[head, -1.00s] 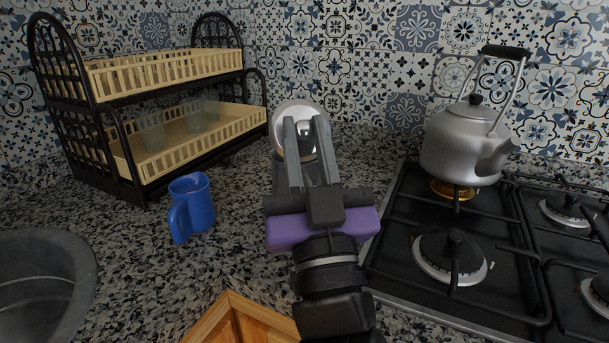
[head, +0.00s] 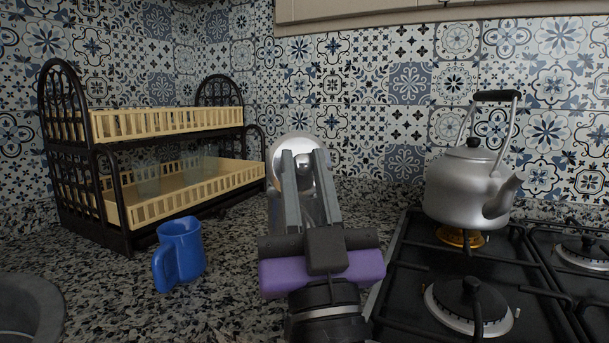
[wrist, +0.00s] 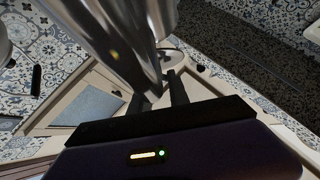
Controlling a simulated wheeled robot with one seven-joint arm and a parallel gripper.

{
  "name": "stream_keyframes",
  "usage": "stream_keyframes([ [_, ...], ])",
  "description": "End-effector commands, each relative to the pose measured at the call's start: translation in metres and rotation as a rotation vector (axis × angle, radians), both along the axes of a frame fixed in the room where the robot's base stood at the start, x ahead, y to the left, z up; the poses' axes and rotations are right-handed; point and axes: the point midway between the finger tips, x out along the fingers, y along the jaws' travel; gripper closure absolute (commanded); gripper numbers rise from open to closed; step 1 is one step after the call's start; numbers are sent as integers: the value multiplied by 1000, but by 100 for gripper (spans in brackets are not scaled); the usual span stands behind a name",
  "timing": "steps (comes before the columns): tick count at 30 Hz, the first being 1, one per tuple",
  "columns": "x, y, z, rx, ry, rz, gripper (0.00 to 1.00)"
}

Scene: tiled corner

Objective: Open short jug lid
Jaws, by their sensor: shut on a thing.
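The short jug is a shiny metallic vessel, mostly hidden behind my gripper (head: 303,157) in the head view. Its round silver lid (head: 292,144) shows beyond my fingertips, its face turned toward the head camera. My two grey fingers are shut on the small ball-shaped knob of the lid. In the wrist view, a large shiny metal surface (wrist: 112,38), likely the jug, fills the upper left, close beside my fingers. A pale round piece, likely the lid (wrist: 172,58), shows near the fingertips. How far the lid stands off the jug's rim is hidden.
A blue mug (head: 180,254) stands left of my gripper. A two-tier rack (head: 122,218) with glasses is behind it. A silver kettle (head: 466,187) sits on the gas stove (head: 425,270) at right. A dark basin (head: 28,305) is at lower left.

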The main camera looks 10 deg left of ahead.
Motion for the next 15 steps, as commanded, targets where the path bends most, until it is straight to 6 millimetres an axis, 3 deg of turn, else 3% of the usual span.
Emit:
stream_keyframes([
  [3,0,0,0,0,0,0,100],
  [4,0,0,0,0,0,0,74],
  [7,0,0,0,0,0,0,56],
  [15,0,0,0,0,0,0,56],
])
